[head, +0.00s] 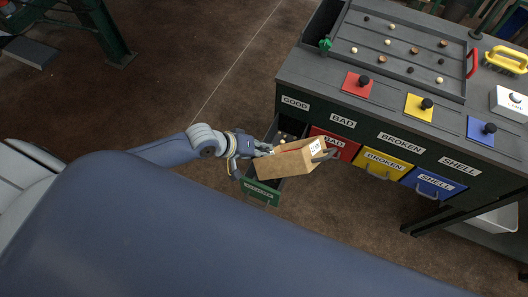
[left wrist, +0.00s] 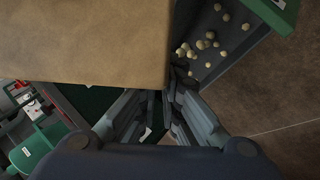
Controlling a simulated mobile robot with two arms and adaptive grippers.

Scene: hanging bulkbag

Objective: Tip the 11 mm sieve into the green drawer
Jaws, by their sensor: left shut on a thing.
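The sieve is a tan wooden box (head: 287,165) with a white label at its far right corner. My left gripper (head: 266,149) is shut on its near left end and holds it tilted over the open green drawer (head: 260,198). In the left wrist view the sieve's flat tan side (left wrist: 85,40) fills the upper left, and the gripper fingers (left wrist: 168,98) close at its edge. The drawer (left wrist: 232,62) holds several pale round nuts (left wrist: 205,42). The sieve's inside and its mesh size cannot be made out.
Closed red (head: 334,145), yellow (head: 383,164) and blue (head: 433,183) drawers stand right of the green one in the dark bench. A sorting tray (head: 400,50) with several nuts lies on top.

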